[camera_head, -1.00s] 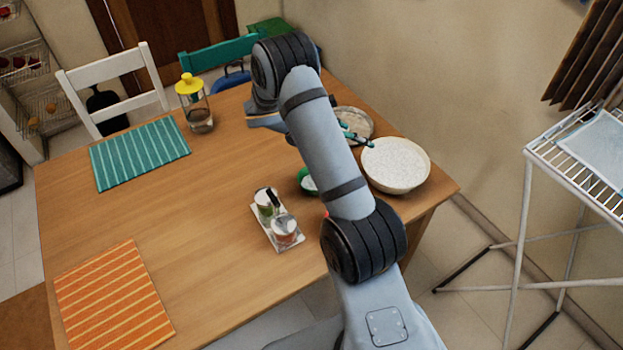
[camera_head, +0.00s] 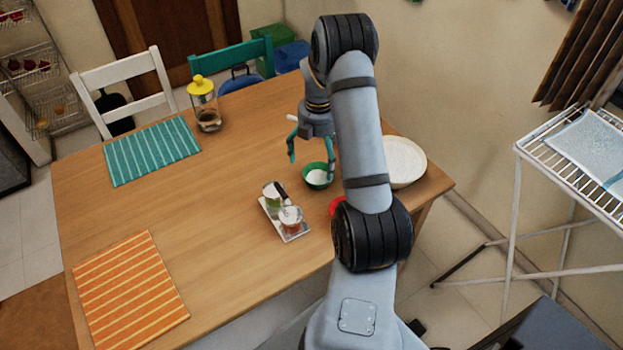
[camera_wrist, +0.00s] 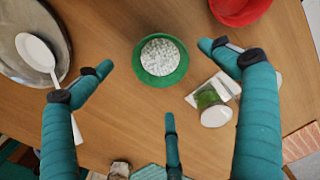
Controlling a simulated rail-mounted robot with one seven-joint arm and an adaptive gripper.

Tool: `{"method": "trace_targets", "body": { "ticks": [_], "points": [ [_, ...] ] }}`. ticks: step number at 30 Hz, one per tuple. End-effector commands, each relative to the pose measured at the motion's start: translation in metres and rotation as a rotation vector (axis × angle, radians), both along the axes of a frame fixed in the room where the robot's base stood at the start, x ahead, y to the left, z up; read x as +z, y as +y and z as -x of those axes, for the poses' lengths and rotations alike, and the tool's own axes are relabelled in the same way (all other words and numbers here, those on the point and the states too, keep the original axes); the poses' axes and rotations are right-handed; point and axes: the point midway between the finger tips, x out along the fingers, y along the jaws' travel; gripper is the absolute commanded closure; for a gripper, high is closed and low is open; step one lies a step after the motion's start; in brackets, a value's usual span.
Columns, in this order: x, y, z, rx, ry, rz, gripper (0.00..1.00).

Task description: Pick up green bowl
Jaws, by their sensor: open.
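The green bowl (camera_head: 315,185) stands on the wooden table near its right side, with white grainy contents inside. In the wrist view the green bowl (camera_wrist: 162,78) is upright near the top middle, between the spread teal fingers. My gripper (camera_head: 311,163) points down above the bowl and is open and empty. In the wrist view my gripper (camera_wrist: 155,82) shows its fingers apart, not touching the bowl. The exact height above the bowl is hard to tell.
A white tray with jars (camera_head: 283,226) stands left of the bowl. A large white bowl (camera_head: 405,160) is to the right, partly behind my arm. A red bowl (camera_wrist: 240,8), a round plate (camera_wrist: 15,55) and a white spoon (camera_wrist: 38,52) lie nearby. The table's left middle is clear.

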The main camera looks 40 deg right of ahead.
Motion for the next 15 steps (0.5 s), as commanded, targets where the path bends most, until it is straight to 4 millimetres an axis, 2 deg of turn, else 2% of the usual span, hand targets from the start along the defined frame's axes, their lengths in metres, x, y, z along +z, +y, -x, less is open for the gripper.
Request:
{"method": "trace_targets", "body": {
  "ticks": [8, 15],
  "points": [
    [-0.025, 0.000, 0.002, 0.000, 0.005, -0.001, 0.05],
    [-0.060, -0.001, 0.003, 0.001, 0.003, -0.001, 0.05]
  ]
}}
